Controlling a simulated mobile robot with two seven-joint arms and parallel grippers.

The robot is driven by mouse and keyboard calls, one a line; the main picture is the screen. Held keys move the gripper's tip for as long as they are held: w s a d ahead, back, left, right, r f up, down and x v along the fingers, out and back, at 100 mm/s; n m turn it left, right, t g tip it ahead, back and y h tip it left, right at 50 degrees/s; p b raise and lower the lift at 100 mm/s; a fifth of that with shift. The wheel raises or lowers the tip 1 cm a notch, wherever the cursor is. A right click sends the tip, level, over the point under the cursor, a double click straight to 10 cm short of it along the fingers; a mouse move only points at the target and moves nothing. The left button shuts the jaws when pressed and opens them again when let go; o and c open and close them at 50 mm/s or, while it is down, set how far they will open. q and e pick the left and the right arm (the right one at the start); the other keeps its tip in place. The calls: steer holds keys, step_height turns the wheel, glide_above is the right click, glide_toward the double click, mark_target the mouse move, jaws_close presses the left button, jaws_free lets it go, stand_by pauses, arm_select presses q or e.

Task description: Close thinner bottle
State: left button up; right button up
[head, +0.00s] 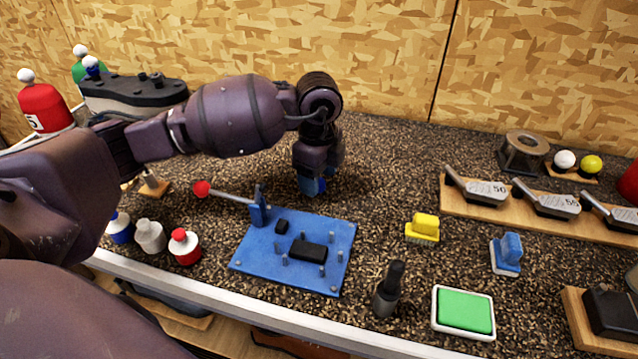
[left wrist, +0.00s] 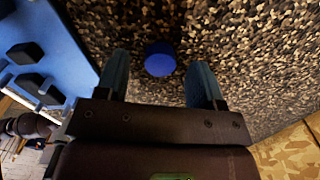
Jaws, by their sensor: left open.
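Three small bottles stand in a row near the front edge in the head view: a blue and white bottle (head: 119,228), a greyish white bottle (head: 150,236) and a red and white bottle (head: 185,247). I cannot read which one holds thinner. A round blue cap (left wrist: 160,60) lies on the speckled bench top, between the open fingers of my left gripper (left wrist: 163,82) and touching neither. In the head view my left gripper (head: 314,184) points down behind the blue fixture, and mostly hides the cap. My right gripper is not in view.
The blue fixture plate (head: 335,240), with pegs and a red-knobbed lever (head: 202,188), lies between the bottles and the yellow brush (head: 424,228). A dark upright tool (head: 388,290) and a green pad (head: 464,312) stand at the front.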

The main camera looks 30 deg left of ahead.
arm_select(q)
steer(key=shift+f, duration=0.5)
steer(key=c, duration=1.1)
steer(key=shift+o, duration=0.2)
steer(key=shift+r, duration=0.65)
step_height(320, 180, up, 19)
steer(key=p, duration=0.3)
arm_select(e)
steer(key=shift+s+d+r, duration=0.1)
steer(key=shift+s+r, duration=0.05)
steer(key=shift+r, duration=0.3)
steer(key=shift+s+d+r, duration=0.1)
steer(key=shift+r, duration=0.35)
